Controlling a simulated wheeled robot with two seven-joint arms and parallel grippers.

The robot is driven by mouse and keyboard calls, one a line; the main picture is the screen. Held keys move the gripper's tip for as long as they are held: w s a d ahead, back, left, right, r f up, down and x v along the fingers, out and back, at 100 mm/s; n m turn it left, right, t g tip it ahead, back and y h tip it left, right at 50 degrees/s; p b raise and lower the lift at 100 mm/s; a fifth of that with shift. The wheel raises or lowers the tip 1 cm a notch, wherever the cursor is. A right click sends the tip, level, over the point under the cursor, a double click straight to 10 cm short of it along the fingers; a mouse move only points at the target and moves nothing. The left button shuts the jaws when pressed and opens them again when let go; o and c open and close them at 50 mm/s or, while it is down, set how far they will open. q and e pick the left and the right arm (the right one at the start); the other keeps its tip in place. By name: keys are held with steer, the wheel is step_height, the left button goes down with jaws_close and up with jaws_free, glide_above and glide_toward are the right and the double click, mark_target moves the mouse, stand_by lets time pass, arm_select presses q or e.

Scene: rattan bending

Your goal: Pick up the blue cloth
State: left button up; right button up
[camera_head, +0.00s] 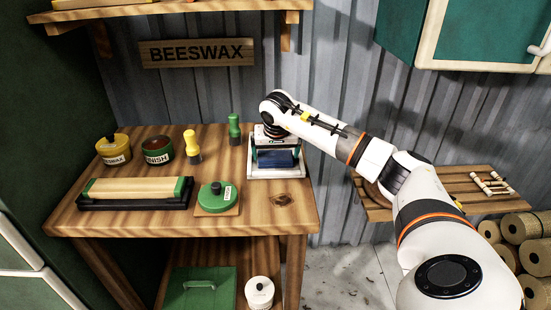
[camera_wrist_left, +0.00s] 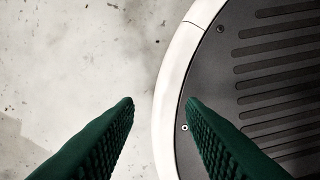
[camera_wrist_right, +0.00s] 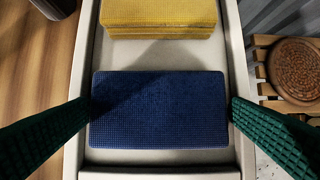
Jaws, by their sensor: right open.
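The blue cloth (camera_head: 278,159) is a folded block lying in a white tray (camera_head: 277,173) at the back right of the wooden table. In the right wrist view the blue cloth (camera_wrist_right: 160,120) lies across the tray between my right gripper's two green fingers. My right gripper (camera_head: 275,147) is open above the tray, with a finger near each short end of the cloth; whether they touch it cannot be told. A folded yellow cloth (camera_wrist_right: 158,17) lies behind the blue one in the tray. My left gripper (camera_wrist_left: 160,102) is open and empty, over the floor.

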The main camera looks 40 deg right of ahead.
mark_target(276, 156)
steer(key=shift+w+d+f, duration=0.15)
steer(key=shift+w+f, duration=0.05)
steer(key=shift+f, duration=0.35)
steer(key=shift+r, duration=0.1)
steer(key=c, duration=0.6)
step_height(276, 156, up, 10)
